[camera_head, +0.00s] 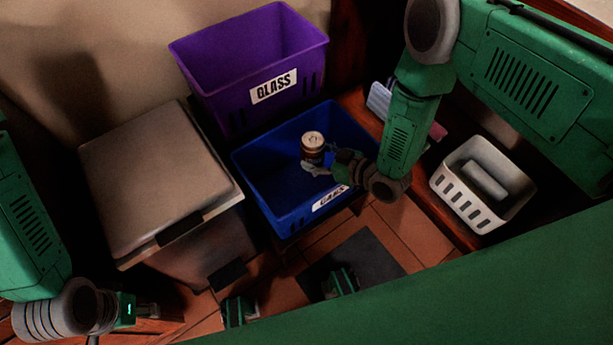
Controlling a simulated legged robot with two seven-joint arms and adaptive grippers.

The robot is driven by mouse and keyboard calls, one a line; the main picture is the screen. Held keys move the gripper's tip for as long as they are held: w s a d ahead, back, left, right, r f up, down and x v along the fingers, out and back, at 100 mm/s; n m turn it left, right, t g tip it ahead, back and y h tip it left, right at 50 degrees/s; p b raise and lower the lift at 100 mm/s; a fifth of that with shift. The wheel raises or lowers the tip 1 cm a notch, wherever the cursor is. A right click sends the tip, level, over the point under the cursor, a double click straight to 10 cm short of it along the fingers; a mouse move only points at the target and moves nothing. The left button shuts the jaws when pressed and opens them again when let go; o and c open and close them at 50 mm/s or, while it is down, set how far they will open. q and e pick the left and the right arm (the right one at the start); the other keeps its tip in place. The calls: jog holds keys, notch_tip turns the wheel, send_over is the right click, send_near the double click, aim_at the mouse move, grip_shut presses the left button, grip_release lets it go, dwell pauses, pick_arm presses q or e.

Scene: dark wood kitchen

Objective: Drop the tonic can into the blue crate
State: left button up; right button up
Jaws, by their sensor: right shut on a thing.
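The tonic can (312,141) is a small can with a pale metal top and a dark brown side. My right gripper (314,163) is shut on it and holds it upright above the blue crate (263,183). The can appears within the crate's outline; its exact height above the floor of the crate is hard to tell. The blue crate is open at the top, with a white label on its front that is partly covered by my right arm. My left gripper (148,311) is at the lower left, far from the can, and its fingers are too dark and small to read.
A purple crate (211,73) labelled GLASS stands behind the blue one. A closed bin with a beige lid (151,176) stands to the left. A white slotted basket (460,202) sits on a wooden surface at the right. A dark mat (372,257) lies on the tiled floor.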

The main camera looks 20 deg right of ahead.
jog(key=shift+d+f, duration=0.2)
jog(key=shift+d, duration=0.5)
jog(key=o, duration=1.2)
jog(key=shift+a, duration=0.2)
jog(key=shift+o, duration=0.4)
jog(key=shift+a+r, duration=0.15)
jog(key=shift+a, duration=0.5)
jog(key=shift+s+d+r, duration=0.1)
jog(key=shift+s+d, duration=0.1)
jog(key=shift+d, duration=0.2)
jog(key=v, duration=0.5)
jog(key=shift+w+d, duration=0.1)
jog(key=shift+d, duration=0.15)
pick_arm(q)
jog(key=shift+d+r, duration=0.2)
jog(key=shift+d, duration=0.35)
pick_arm(e)
jog(key=v, duration=0.6)
jog(key=shift+a, duration=0.15)
